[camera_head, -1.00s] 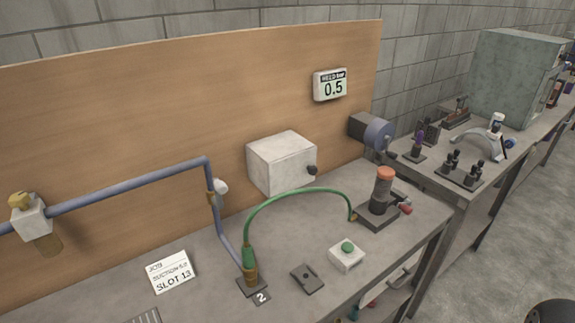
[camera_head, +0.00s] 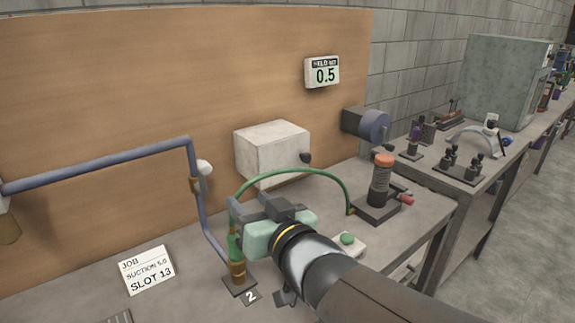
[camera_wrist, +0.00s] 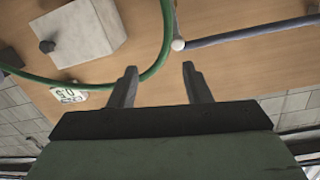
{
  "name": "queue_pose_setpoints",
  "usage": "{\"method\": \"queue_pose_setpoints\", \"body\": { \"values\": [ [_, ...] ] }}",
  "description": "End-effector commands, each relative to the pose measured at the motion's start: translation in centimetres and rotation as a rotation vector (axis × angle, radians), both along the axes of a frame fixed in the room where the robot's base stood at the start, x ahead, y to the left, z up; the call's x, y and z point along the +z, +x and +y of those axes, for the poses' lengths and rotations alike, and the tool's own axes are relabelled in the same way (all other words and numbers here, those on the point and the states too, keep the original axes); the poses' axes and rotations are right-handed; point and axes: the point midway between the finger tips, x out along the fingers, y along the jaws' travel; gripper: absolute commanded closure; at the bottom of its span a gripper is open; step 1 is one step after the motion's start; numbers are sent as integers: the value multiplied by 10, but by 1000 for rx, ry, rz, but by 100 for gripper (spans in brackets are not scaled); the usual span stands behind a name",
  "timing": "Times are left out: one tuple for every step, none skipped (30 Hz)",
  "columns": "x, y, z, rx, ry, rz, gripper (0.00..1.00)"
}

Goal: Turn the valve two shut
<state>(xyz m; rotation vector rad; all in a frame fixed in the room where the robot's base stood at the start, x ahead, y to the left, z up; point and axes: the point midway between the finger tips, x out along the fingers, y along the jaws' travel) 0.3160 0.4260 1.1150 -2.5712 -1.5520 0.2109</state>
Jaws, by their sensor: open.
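A "2" plate (camera_head: 250,296) lies by a brass fitting (camera_head: 238,275) on a dark base, with a green hose (camera_head: 290,173) running from it. A small white knob (camera_head: 204,167) sits on the blue-grey pipe (camera_head: 110,164) against the board; it also shows in the wrist view (camera_wrist: 177,44). I cannot tell which part is the valve's handle. My gripper (camera_head: 256,205) is above the bench beside the fitting and hides part of the hose end. In the wrist view my gripper (camera_wrist: 160,82) has its fingers apart with nothing between them; the hose runs beyond the left finger.
A white box (camera_head: 270,148) with a dark knob is behind my gripper. A display (camera_head: 322,72) reads 0.5. A green button (camera_head: 347,239) is partly behind my arm. An orange-topped device (camera_head: 382,180) stands at right.

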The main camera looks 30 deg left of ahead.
Motion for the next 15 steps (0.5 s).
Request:
{"method": "queue_pose_setpoints", "body": {
  "values": [
    [1,-9,9,36,28,-6,56],
    [3,-13,12,49,38,-8,56],
    [6,-15,16,61,49,-10,56],
    [7,-16,18,65,53,-10,56],
    [7,-15,21,67,54,-11,56],
    [8,-13,24,67,56,-10,56],
    [7,-11,28,66,56,-10,56],
    [7,-10,32,67,55,-9,56],
    [7,-6,38,66,54,-9,56],
    [6,-4,43,65,55,-7,56],
    [7,-1,50,66,55,-8,56],
    [7,2,58,65,56,-7,56],
    [7,5,64,66,55,-8,56],
    [6,8,70,65,55,-5,56],
    [7,12,78,65,55,-7,56]
  ]
}}
